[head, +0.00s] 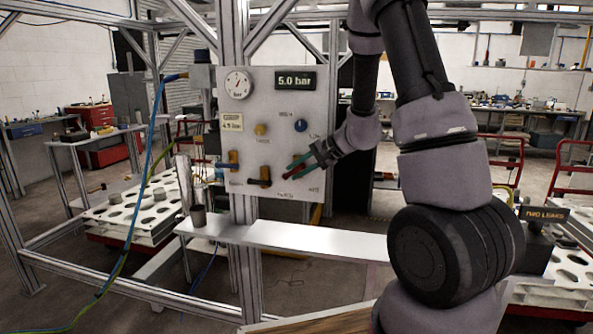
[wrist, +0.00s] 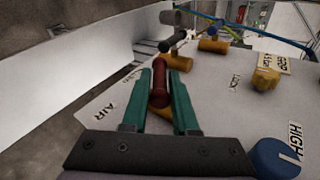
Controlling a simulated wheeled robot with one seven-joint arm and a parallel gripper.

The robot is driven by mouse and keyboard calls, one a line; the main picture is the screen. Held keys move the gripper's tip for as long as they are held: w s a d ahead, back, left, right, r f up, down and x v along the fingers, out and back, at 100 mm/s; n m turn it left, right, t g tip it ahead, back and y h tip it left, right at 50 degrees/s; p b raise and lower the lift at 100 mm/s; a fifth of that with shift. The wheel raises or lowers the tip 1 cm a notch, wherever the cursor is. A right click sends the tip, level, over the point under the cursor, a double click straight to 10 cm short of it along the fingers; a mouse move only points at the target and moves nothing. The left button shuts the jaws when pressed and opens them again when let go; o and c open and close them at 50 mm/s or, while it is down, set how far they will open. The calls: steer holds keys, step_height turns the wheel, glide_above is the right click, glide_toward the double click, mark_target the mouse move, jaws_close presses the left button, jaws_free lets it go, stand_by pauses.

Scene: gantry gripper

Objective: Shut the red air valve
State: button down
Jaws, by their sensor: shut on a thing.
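The red air valve handle (wrist: 159,88) shows in the wrist view between the two green fingers of my gripper (wrist: 163,90). The fingers are shut on it, beside the printed word AIR. In the head view my gripper (head: 300,164) is at the lower right of the grey control panel (head: 297,104). A small part of the red handle (head: 290,175) shows there, and the fingers hide much of the valve.
Two other valves with brass-coloured bodies, a black-handled one (head: 259,182) and another (head: 229,166), sit left of my gripper. A blue knob (head: 300,125) and a yellow knob (head: 261,129) are above. The display (head: 296,80) reads 5.0 bar. A white shelf (head: 300,237) runs below.

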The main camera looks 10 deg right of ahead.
steer(key=y, duration=0.1)
steer(key=t+y, duration=0.2)
steer(key=shift+d+f+m, duration=0.25)
steer(key=shift+f+m, duration=0.05)
steer(key=shift+a+f+t+y, duration=0.1)
steer(key=shift+t+y, duration=0.8)
steer(key=shift+y, duration=0.4)
steer(key=shift+s, duration=0.1)
steer(key=c, duration=0.8)
jaws_free()
steer(key=v, duration=1)
steer(key=shift+s+d, duration=0.2)
steer(key=shift+d, duration=0.1)
